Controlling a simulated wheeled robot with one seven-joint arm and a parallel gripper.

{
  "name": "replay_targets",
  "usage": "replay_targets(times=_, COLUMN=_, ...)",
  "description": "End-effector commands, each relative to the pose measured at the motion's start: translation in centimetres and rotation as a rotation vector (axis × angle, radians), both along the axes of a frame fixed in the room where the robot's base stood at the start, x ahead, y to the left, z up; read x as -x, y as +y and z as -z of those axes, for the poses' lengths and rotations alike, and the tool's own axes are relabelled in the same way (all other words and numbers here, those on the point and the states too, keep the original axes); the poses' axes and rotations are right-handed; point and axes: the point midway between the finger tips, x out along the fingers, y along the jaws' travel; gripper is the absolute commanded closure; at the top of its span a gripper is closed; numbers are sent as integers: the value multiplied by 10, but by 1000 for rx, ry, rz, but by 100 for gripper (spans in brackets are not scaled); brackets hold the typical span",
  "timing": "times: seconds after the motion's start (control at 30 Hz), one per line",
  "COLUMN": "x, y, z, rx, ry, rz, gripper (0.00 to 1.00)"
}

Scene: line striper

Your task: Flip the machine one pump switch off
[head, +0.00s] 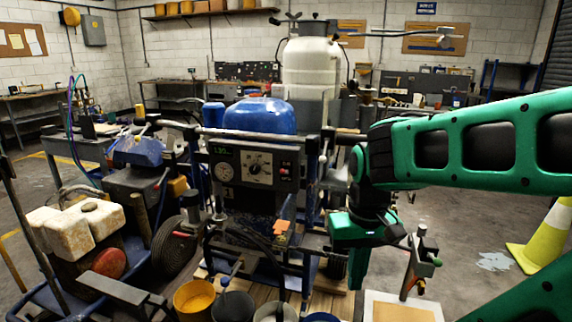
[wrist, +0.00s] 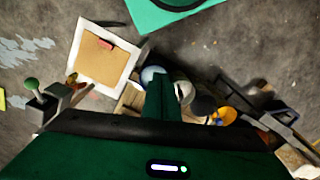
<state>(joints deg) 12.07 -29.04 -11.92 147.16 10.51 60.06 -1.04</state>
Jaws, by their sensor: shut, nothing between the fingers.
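Machine one carries a dark control panel (head: 252,166) marked with a 1, with a green display, a round gauge and a black dial on a pale plate. A small red-and-black control (head: 285,171) sits at the panel's right end; I cannot tell whether it is the pump switch or which way it is set. My gripper (head: 347,275) hangs to the right of and below the panel, apart from it. In the wrist view my gripper (wrist: 162,80) is shut and empty, pointing down over the floor clutter; the panel does not show there.
A blue tank (head: 260,116) sits above the panel, with a handlebar across the front. Several buckets (head: 195,298) stand below. A framed board (head: 400,308) lies on the floor at right, near a yellow-and-white cone (head: 540,240). Another machine (head: 85,235) stands at left.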

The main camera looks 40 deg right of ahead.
Motion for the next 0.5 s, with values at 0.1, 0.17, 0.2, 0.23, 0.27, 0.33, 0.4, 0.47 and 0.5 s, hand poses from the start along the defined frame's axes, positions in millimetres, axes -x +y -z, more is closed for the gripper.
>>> replay_targets(times=0.1, x=-29, y=1, z=-3, rx=35, ry=-57, rz=-83, gripper=100)
replay_targets(times=0.17, x=-51, y=6, z=-5, rx=55, ry=-98, rz=-140, gripper=100)
replay_targets(times=0.2, x=-66, y=13, z=-7, rx=67, ry=-130, rz=-182, gripper=100)
replay_targets(times=0.23, x=-78, y=20, z=-9, rx=74, ry=-155, rz=-213, gripper=100)
replay_targets(times=0.27, x=-91, y=26, z=-12, rx=80, ry=-181, rz=-244, gripper=100)
replay_targets(times=0.33, x=-118, y=43, z=-19, rx=88, ry=-240, rz=-303, gripper=100)
replay_targets(times=0.4, x=-144, y=58, z=-29, rx=84, ry=-294, rz=-341, gripper=100)
replay_targets(times=0.47, x=-165, y=69, z=-41, rx=76, ry=-337, rz=-354, gripper=100)
replay_targets(times=0.5, x=-179, y=74, z=-50, rx=65, ry=-360, rz=-348, gripper=100)
